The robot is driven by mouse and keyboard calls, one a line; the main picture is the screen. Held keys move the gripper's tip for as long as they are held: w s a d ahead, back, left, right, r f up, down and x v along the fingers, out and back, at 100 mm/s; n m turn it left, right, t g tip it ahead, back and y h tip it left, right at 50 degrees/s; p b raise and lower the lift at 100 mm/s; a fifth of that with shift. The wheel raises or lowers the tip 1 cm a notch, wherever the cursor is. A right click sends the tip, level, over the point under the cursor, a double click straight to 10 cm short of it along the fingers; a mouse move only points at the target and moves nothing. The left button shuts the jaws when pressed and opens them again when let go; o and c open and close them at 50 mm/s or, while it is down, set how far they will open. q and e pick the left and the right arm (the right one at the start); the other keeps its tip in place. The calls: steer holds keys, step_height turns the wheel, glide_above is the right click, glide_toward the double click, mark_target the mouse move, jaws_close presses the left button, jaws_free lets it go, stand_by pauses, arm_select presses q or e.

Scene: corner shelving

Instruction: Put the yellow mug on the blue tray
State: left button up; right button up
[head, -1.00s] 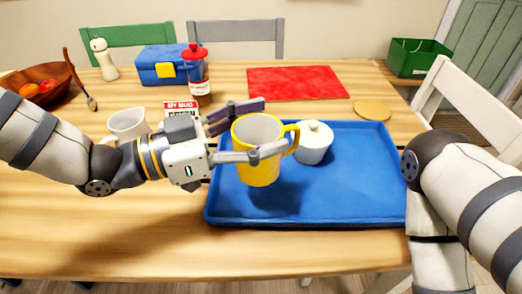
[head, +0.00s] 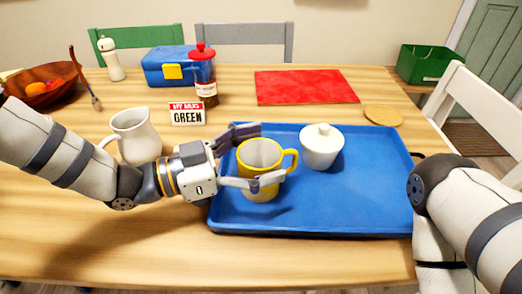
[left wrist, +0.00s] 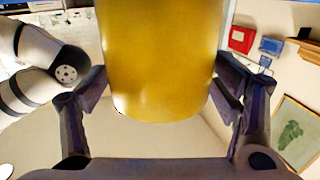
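The yellow mug (head: 261,157) appears to stand upright on the left part of the blue tray (head: 350,205), its handle to the right. My left gripper (head: 266,154) is around the mug, one finger behind it and one in front. The fingers look spread, slightly wider than the mug. In the left wrist view the mug (left wrist: 165,60) fills the space between the fingers; contact with them is hard to tell. The near finger hides part of the mug's front. My right arm shows at the right, but its gripper is out of view.
A white lidded jar (head: 321,148) stands on the tray right of the mug. A white pitcher (head: 134,135) is close behind my left arm. The tray's right and front are clear.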

arm_select(q)
steer(key=shift+r, duration=0.1)
steer(key=shift+a+r, duration=0.15)
steer(key=shift+a, duration=0.05)
steer(key=v, duration=1.1)
steer(key=shift+s+a+p, duration=0.15)
steer(key=shift+a+p, duration=0.15)
